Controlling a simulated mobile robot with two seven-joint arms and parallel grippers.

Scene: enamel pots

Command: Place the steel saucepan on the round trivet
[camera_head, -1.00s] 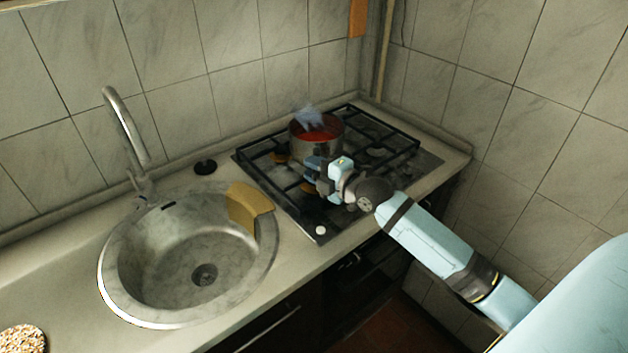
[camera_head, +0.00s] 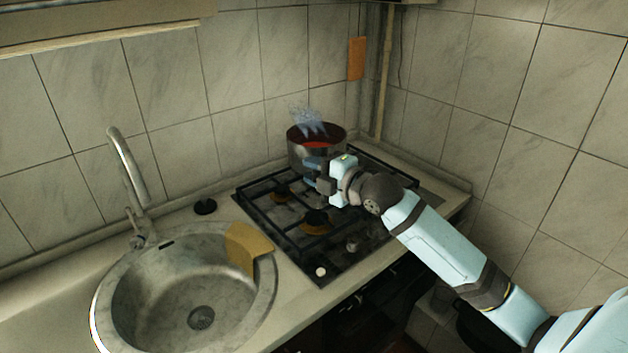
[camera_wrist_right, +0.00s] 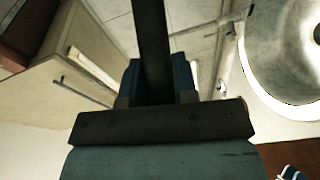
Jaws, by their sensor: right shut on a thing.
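The steel saucepan (camera_head: 303,154), with red contents and wisps of steam above it, is held level a little above the back of the gas hob. My right gripper (camera_head: 314,172) is shut on its handle at the pan's near side. In the right wrist view the dark handle (camera_wrist_right: 152,45) runs up between the fingers of my right gripper (camera_wrist_right: 155,88); the pan's body does not show there. The round trivet is out of the head view now, and I cannot make it out in the wrist view. My left gripper is not in view.
The gas hob (camera_head: 318,222) has raised black grates. To its left is a round steel sink (camera_head: 170,300) with a tall tap (camera_head: 128,165) and a tan board-like piece (camera_head: 250,248) on its rim. A black plug (camera_head: 205,207) lies behind. Tiled walls close off the back and right.

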